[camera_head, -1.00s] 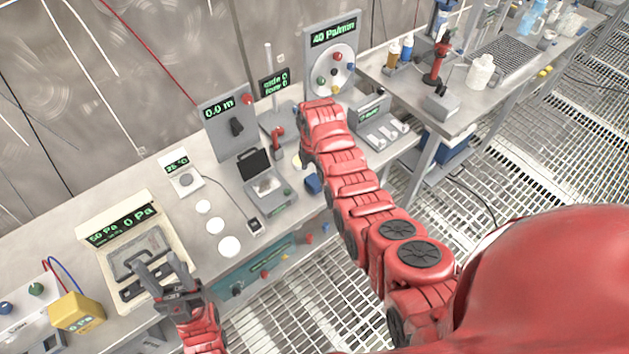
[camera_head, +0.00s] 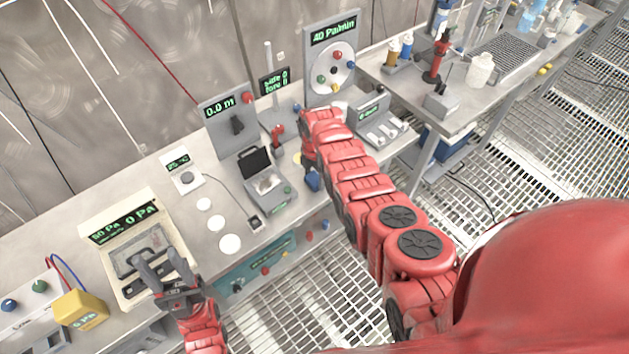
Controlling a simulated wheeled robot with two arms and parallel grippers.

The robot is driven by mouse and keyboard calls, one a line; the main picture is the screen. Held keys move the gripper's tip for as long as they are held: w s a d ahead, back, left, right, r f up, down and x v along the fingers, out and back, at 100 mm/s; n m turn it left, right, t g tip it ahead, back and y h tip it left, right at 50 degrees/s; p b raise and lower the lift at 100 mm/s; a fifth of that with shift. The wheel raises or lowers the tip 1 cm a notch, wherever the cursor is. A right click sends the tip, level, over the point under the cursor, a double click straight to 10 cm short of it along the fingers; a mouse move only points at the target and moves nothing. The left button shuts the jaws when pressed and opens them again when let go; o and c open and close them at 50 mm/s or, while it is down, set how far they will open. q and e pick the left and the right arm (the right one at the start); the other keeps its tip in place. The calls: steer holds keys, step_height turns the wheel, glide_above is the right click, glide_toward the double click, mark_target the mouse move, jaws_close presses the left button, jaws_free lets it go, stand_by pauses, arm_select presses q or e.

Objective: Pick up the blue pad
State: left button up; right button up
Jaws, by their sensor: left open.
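A small blue block (camera_head: 312,181), which may be the blue pad, sits at the front edge of the bench, just left of my right arm. No other clear blue pad shows. My left gripper (camera_head: 161,258) is open, its two dark fingers apart over the lower part of the open beige case (camera_head: 103,233) with a "0 Pa" display. I see nothing between the fingers. I cannot tell whether the fingertips touch the case. My right arm reaches over the bench front near the dial panel (camera_head: 331,68); its gripper is hidden behind the red wrist.
A yellow block (camera_head: 79,309) stands left of the left gripper. White discs (camera_head: 230,244) and a small grey case with an open lid (camera_head: 268,184) lie to its right. A second bench (camera_head: 405,88) with bottles is at the back right. Grated floor lies in front.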

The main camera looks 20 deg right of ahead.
mark_target(313, 186)
steer(key=c, duration=0.5)
steer(key=shift+o, duration=0.2)
steer(key=shift+r, duration=0.2)
steer(key=shift+r+b, duration=0.4)
steer(key=shift+r, duration=0.2)
steer(key=shift+r+b, duration=0.5)
steer(key=shift+s+a+r+b, duration=0.2)
steer(key=shift+s+a, duration=0.15)
steer(key=shift+s, duration=0.3)
steer(key=shift+s+a+r+b, duration=0.2)
steer(key=shift+s+a, duration=0.1)
steer(key=shift+s, duration=0.3)
steer(key=s, duration=0.1)
steer(key=p, duration=0.1)
steer(key=s+a, duration=0.1)
steer(key=shift+s+r, duration=0.35)
steer(key=shift+r, duration=0.05)
steer(key=s+a+p, duration=0.4)
steer(key=s+p, duration=0.4)
steer(key=s, duration=0.1)
steer(key=shift+s+a+r, duration=0.2)
steer(key=shift+r, duration=0.2)
